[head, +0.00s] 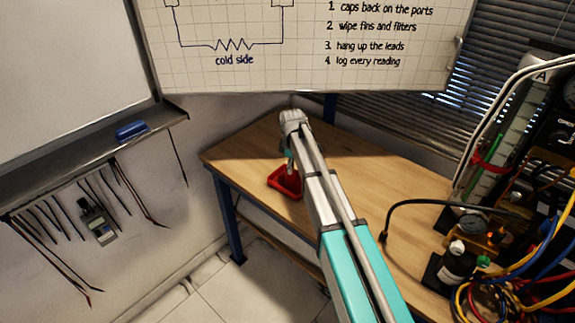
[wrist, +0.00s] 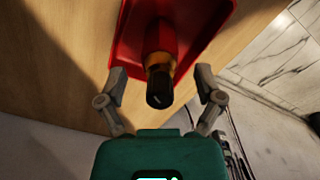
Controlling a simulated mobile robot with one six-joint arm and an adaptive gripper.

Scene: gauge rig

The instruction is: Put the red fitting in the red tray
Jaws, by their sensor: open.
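The red fitting (wrist: 161,42), with a brass band and a black end, shows in the wrist view. It appears to lie in the red tray (wrist: 124,48), with its black end toward my gripper. My gripper (wrist: 161,84) is open, with one finger on each side of the black end and a gap to each. In the head view the red tray (head: 273,181) sits near the left edge of the wooden table, below my gripper (head: 290,163). I cannot make out the fitting there; the contact between fitting and tray floor is not clear.
The wooden table (head: 375,185) is clear in the middle. Hoses, gauges and a black bottle (head: 458,262) crowd its right side. A black cable (head: 420,203) arches over the table. A handheld meter (head: 97,222) and leads hang on the left wall.

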